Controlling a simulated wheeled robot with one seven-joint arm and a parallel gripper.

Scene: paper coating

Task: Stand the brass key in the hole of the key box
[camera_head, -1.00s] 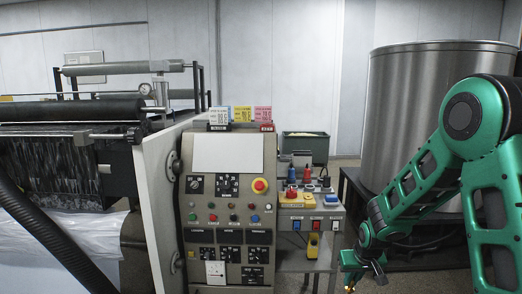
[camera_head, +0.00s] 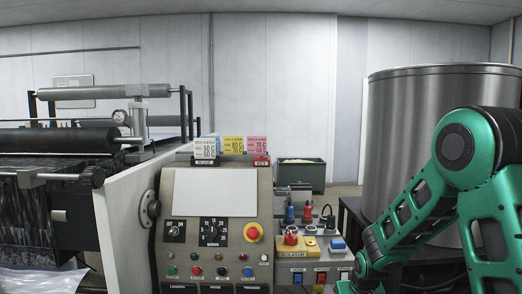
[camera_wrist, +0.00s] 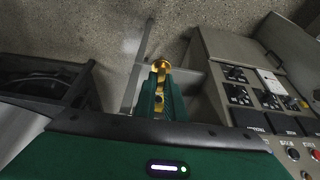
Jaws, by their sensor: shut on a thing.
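The brass key (camera_wrist: 160,65) is held between the green fingers of my gripper (camera_wrist: 159,80) in the wrist view. Its round brass end sticks out beyond the fingertips, over the grey floor, and part of it is hidden between the fingers. In the head view, my gripper is cut off at the bottom edge and the key cannot be made out. The key box (camera_head: 262,161) is a small red block marked KEY on the right top edge of the control panel. Its hole is too small to see. The gripper is well apart from it, lower and to the right.
Coloured cards (camera_head: 233,145) stand on the panel top beside the key box. The control panel (camera_head: 214,192) carries knobs and buttons. A switch bench (camera_head: 315,264) is right of it, with a green bin (camera_head: 304,175) behind. A large steel drum (camera_head: 400,130) stands at right.

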